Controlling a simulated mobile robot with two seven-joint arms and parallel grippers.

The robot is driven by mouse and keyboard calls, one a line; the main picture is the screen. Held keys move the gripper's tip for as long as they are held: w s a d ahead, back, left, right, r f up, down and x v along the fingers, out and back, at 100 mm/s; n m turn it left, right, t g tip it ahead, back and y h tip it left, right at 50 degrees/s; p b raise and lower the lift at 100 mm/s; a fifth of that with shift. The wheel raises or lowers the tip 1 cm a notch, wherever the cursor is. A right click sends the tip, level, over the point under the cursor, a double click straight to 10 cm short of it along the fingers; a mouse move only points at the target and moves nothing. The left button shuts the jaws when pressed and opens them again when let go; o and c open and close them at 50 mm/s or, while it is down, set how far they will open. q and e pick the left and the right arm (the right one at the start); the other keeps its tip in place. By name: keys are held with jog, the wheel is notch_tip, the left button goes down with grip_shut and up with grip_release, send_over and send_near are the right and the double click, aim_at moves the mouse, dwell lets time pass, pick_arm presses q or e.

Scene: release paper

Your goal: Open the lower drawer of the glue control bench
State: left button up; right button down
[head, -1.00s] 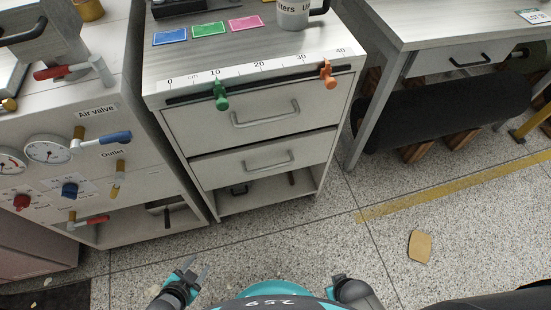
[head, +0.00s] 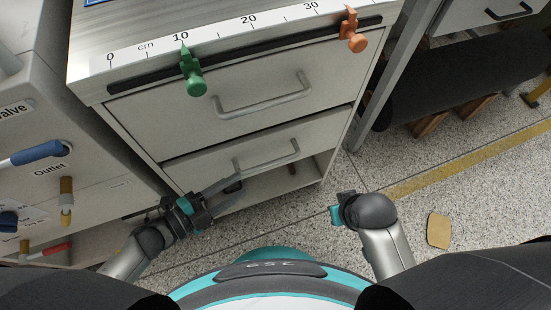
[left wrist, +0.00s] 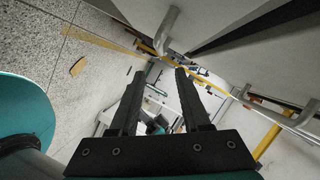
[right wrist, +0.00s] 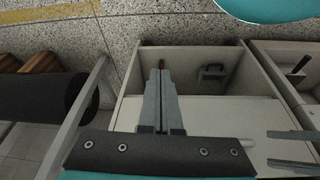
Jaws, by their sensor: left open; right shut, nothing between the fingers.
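The glue control bench (head: 125,75) is close in front. Its upper drawer (head: 180,125) and lower drawer (head: 205,166) both look shut. The lower drawer's grey bar handle (head: 270,162) runs across its front. My left gripper (head: 226,183) is open beside the left end of this handle, low against the drawer front. In the left wrist view, its spread fingers (left wrist: 160,73) have a grey bar (left wrist: 168,25), apparently that handle, just beyond them, not clearly between them. My right gripper (head: 336,212) is shut and empty, in front of the bench's lower right; its fingers (right wrist: 160,75) point at the open shelf.
The open shelf (right wrist: 190,58) under the drawers holds a dark object (right wrist: 212,73). Green (head: 192,75) and orange (head: 352,32) clamps sit on the ruler edge. A valve cabinet (head: 40,140) stands left; a table leg (head: 378,95) and black roll (head: 450,90) are right.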

aim_at(276, 161)
pick_arm(q)
jog(key=b+x, duration=0.3)
jog(key=x, duration=0.9)
jog(key=shift+f+b, duration=0.1)
jog(key=shift+b, duration=0.2)
jog(key=shift+w+d+f, duration=0.1)
jog(key=shift+w+d, duration=0.2)
jog(key=shift+d, duration=0.1)
pick_arm(e)
notch_tip(276, 161, up, 8)
jog(key=t, duration=0.1)
jog(key=shift+w+r, duration=0.15)
jog(key=shift+w, duration=0.15)
pick_arm(q)
jog(key=shift+c, duration=0.4)
pick_arm(e)
jog(key=shift+a, duration=0.1)
pick_arm(q)
grip_shut()
